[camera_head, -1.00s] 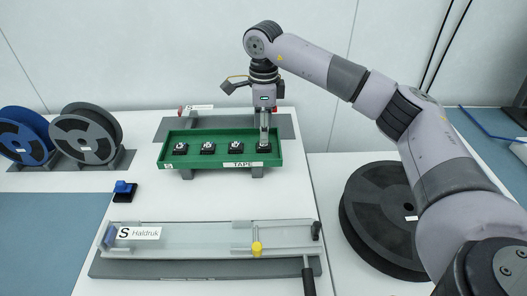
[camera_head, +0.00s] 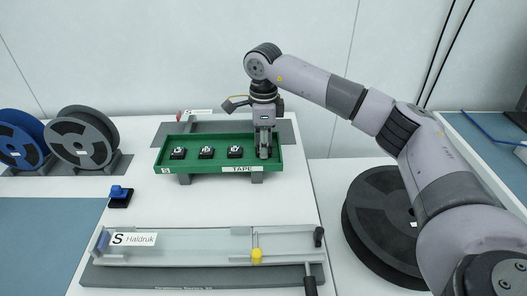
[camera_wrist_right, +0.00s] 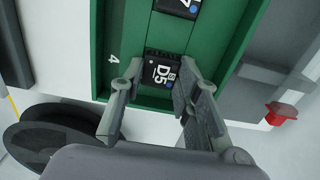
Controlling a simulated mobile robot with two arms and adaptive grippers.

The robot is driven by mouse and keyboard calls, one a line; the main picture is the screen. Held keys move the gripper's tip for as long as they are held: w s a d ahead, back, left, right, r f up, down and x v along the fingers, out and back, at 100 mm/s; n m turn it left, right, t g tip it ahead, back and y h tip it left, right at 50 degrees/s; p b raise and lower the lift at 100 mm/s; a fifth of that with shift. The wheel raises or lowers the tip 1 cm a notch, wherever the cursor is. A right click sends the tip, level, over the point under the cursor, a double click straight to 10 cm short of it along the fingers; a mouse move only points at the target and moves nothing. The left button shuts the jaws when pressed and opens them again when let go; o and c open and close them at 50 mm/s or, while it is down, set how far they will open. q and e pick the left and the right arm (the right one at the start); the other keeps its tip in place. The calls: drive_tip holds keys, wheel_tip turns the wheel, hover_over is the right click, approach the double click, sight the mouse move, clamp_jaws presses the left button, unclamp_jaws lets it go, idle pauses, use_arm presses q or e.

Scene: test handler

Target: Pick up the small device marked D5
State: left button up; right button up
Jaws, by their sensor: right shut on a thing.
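The small black device marked D5 (camera_wrist_right: 160,73) is at the right end of the green tray (camera_head: 216,169), by the printed number 4 in the right wrist view. My right gripper (camera_head: 264,150) reaches down into that end of the tray and hides the device in the head view. In the right wrist view its two fingers (camera_wrist_right: 160,85) stand on either side of the device, shut on it. The device is still low in the tray; I cannot tell whether it touches the floor. My left gripper is not in view.
Three other small devices, such as this one (camera_head: 235,152), sit left in the tray. A long fixture labelled Haldruk (camera_head: 200,243) lies in front. Blue (camera_head: 18,150) and grey (camera_head: 82,143) reels stand left.

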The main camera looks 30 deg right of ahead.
drive_tip(key=c, duration=0.3)
drive_tip(key=shift+c, duration=0.2)
drive_tip(key=shift+r, duration=0.15)
drive_tip(key=shift+r+p, duration=1.8)
drive_tip(key=shift+r, duration=0.6)
